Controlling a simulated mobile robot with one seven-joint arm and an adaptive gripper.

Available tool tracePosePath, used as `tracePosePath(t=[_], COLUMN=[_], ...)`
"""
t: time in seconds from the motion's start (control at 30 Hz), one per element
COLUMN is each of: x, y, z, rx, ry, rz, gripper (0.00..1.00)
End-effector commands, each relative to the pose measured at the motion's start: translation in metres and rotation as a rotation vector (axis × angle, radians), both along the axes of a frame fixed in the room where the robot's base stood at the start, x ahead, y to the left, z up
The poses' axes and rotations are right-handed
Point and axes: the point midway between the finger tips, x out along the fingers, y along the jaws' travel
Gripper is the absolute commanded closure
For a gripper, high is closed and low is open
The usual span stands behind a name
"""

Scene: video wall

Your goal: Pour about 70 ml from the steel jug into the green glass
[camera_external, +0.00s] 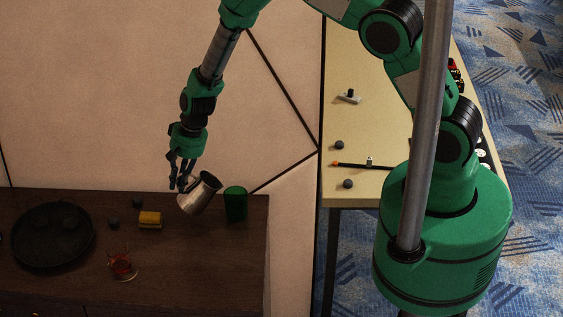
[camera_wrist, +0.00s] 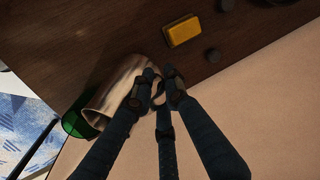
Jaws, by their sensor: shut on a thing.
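The steel jug (camera_external: 203,194) is tilted, its mouth toward the green glass (camera_external: 236,205), which stands upright on the dark wooden top to the right of the jug. My gripper (camera_external: 181,183) is shut on the jug's handle side and holds it near the top's back edge. In the wrist view my gripper's fingers (camera_wrist: 160,92) close at the jug's handle, and the jug (camera_wrist: 119,85) hides part of the green glass (camera_wrist: 76,124). I cannot see any liquid stream or the level inside the glass.
On the dark top (camera_external: 180,270) lie a round black tray (camera_external: 20,250), a yellow block (camera_external: 150,220), small dark round pieces (camera_external: 112,223) and a clear glass with reddish content (camera_external: 122,265). A pale table (camera_external: 380,130) with small items stands to the right.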

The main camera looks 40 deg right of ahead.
Motion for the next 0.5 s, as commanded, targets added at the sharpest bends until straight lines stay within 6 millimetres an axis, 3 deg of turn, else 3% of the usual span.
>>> tracePosePath(t=[0.5], x=[0.004], y=[0.007], z=[-0.012], rx=[-0.055], ry=[0.042], rz=[0.004], gripper=[1.0])
